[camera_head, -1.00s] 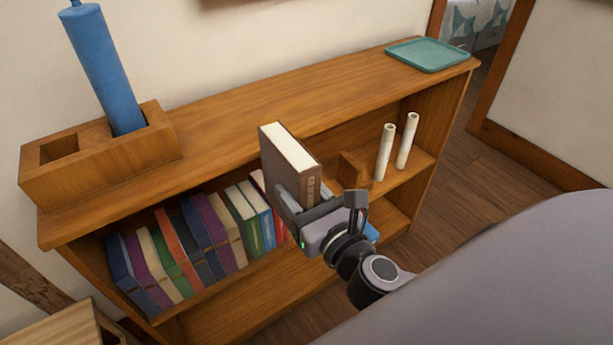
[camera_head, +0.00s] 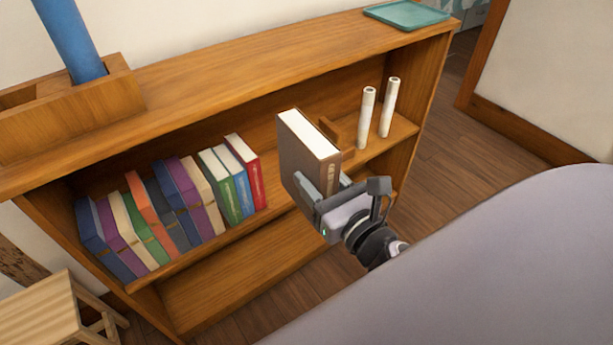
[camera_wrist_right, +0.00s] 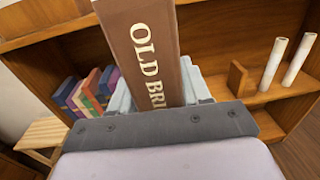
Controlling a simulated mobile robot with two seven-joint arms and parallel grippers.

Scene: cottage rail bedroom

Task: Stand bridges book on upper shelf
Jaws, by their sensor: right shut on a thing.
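The brown bridges book (camera_head: 303,160) is upright in my right gripper (camera_head: 330,187), in front of the shelf opening in the head view. In the right wrist view the book's spine (camera_wrist_right: 148,45) reads "OLD BRI", the rest cut off or hidden. My right gripper is shut on the book's lower part. The upper shelf (camera_head: 205,248) holds a leaning row of several books on its left, ending in a red book (camera_head: 247,172). A gap lies between the red book and a wooden bookend (camera_head: 335,133). My left gripper is not in view.
Two white rolls (camera_head: 366,118) stand on the shelf right of the bookend. The bookcase top (camera_head: 240,65) carries a wooden holder (camera_head: 75,115) with a blue cylinder (camera_head: 70,40) and a teal tray (camera_head: 406,14). A wooden stool (camera_head: 40,308) stands at lower left.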

